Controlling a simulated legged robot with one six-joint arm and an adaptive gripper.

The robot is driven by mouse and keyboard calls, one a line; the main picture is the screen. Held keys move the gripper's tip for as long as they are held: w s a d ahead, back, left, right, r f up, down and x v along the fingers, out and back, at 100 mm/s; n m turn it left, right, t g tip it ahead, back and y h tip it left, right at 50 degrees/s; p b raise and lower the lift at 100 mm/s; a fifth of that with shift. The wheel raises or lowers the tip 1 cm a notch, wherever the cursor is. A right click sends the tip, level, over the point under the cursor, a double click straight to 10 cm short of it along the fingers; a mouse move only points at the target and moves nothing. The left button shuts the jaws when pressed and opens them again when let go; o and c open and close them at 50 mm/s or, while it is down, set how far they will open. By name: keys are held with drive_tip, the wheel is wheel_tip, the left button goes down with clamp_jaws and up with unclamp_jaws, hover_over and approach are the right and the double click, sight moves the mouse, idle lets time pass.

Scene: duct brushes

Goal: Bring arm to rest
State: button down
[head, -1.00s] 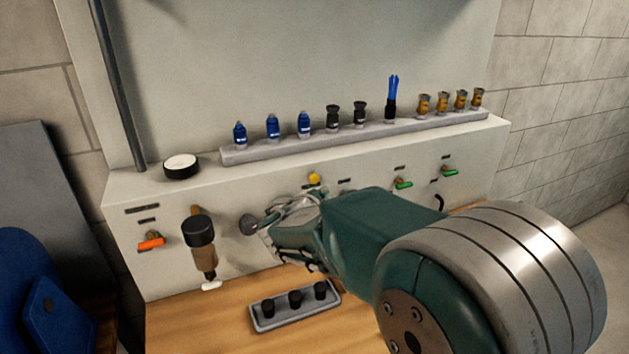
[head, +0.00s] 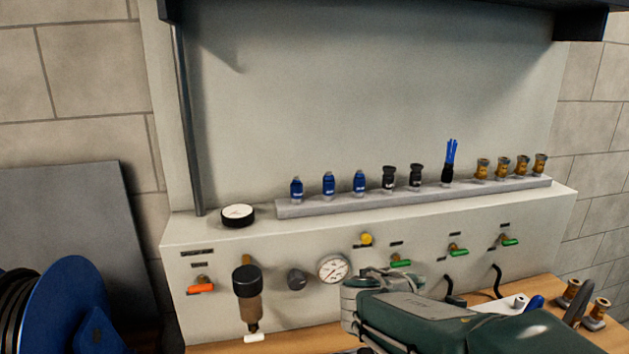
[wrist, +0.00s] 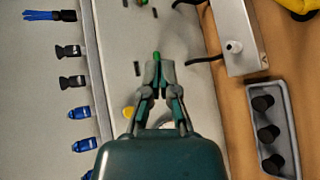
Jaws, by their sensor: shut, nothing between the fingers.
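My gripper (wrist: 158,75) shows in the wrist view with its two fingers together and nothing between them. It is in front of the pale panel, and a green valve lever (wrist: 156,55) shows just beyond the fingertips. In the head view my green arm (head: 450,320) reaches in from the lower right, below the round gauge (head: 333,268) and the green levers. The fingers are hard to make out there.
A grey rail (head: 420,197) on the panel's ledge holds blue, black and brass fittings. A filter unit (head: 248,292) hangs at the left front. A grey tray (wrist: 287,158) with three black pieces lies on the wooden bench. A blue reel (head: 70,310) stands far left.

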drive_tip(key=s+d+f+m+g+y, duration=0.2)
drive_tip(key=s+m+g+y, duration=0.15)
drive_tip(key=s+m, duration=0.6)
drive_tip(key=s+a+m+y, duration=0.3)
drive_tip(key=s+a+y, duration=0.3)
drive_tip(key=s, duration=0.6)
drive_tip(key=shift+a+f, duration=0.4)
drive_tip(key=shift+a, duration=0.25)
